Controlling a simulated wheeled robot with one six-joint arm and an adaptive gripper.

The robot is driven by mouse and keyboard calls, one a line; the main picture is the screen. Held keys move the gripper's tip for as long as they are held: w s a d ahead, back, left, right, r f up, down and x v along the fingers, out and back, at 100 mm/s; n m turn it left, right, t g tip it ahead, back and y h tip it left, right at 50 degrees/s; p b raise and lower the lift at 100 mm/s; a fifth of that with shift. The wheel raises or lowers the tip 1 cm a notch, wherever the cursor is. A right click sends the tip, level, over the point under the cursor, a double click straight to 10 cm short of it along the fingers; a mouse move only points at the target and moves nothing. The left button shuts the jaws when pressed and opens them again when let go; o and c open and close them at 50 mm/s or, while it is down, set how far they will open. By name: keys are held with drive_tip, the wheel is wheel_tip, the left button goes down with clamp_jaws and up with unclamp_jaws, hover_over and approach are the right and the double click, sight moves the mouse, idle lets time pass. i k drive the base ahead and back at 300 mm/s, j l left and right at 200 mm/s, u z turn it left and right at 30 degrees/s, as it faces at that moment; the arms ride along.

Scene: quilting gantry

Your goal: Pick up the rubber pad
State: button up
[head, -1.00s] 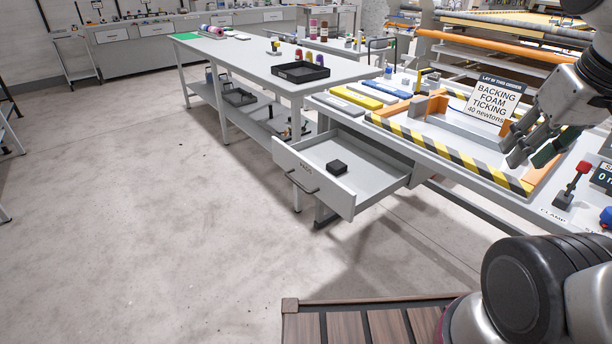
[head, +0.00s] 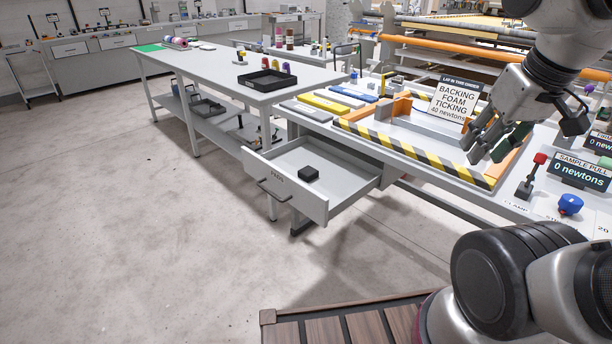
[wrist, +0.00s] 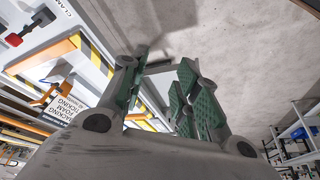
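The rubber pad, a small black block (head: 308,174), lies in the open white drawer (head: 345,185) marked PADS, toward its front left. My gripper (head: 490,148) is above the striped work table, to the right of the drawer and higher than it. In the wrist view its green-padded fingers (wrist: 160,95) stand apart with nothing between them. The gripper is open and empty. I cannot make out the pad in the wrist view; part of the drawer shows behind the fingers.
A yellow-black striped edge (head: 420,158) and orange brackets (head: 397,106) border the lay-up area beside a sign (head: 455,100). A red-knobbed clamp lever (head: 530,175) and blue button (head: 570,204) stand right. A black tray (head: 270,82) sits on the long table. The floor left of the drawer is clear.

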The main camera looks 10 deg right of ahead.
sight(308, 173)
drive_tip(key=i+j+z, duration=0.25)
drive_tip(key=i, duration=0.15)
drive_tip(key=i+j+z, duration=0.3)
drive_tip(key=i, duration=0.05)
